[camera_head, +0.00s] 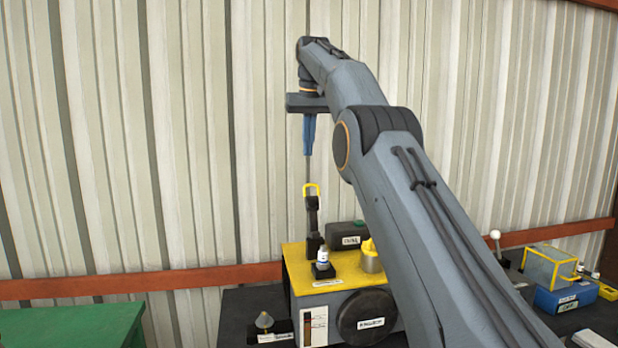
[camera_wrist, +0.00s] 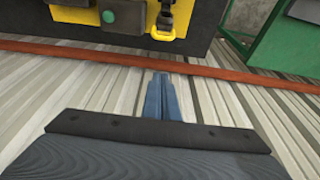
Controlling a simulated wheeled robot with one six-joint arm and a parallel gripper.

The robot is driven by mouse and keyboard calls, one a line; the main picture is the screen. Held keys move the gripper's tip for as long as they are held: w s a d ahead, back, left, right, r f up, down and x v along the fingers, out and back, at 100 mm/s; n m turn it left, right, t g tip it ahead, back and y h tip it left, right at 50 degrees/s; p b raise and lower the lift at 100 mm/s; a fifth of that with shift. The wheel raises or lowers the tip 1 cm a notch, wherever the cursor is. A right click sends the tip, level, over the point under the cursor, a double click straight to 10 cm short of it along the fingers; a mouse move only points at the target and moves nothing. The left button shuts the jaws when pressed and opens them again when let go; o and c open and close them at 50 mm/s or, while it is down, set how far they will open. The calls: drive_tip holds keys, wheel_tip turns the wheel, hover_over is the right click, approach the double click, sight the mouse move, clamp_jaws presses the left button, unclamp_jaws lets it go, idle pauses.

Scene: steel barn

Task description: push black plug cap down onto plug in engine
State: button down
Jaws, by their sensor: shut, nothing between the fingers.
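A small white and blue piece (camera_head: 322,255) stands upright in a black block near the front left of that top. Behind it rises a black upright part with a yellow loop (camera_head: 311,189); the loop also shows in the wrist view (camera_wrist: 165,25). I cannot tell which black part is the plug cap. My gripper (camera_head: 308,153) is shut and empty, its blue fingers pointing down above the yellow loop, apart from it. The fingers show in the wrist view (camera_wrist: 158,80).
A labelled black box (camera_head: 347,234) and a grey cylinder with yellow (camera_head: 370,259) stand on the engine top. A grey cone (camera_head: 264,321) sits left on the dark bench. A blue box (camera_head: 562,297) lies right. A red rail (camera_head: 150,282) crosses the wall behind.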

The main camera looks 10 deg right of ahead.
wheel_tip(320, 180, down, 9)
drive_tip(key=s+p, duration=0.1)
drive_tip(key=p, duration=0.1)
drive_tip(key=shift+s, duration=0.25)
idle(0.3)
drive_tip(key=shift+r, duration=0.1)
drive_tip(key=shift+s+t+b, duration=0.15)
drive_tip(key=shift+t+b, duration=0.15)
drive_tip(key=shift+b, duration=1)
drive_tip(key=shift+s+r+t+b, duration=0.25)
drive_tip(key=shift+t+b, duration=0.15)
drive_tip(key=shift+b, duration=0.4)
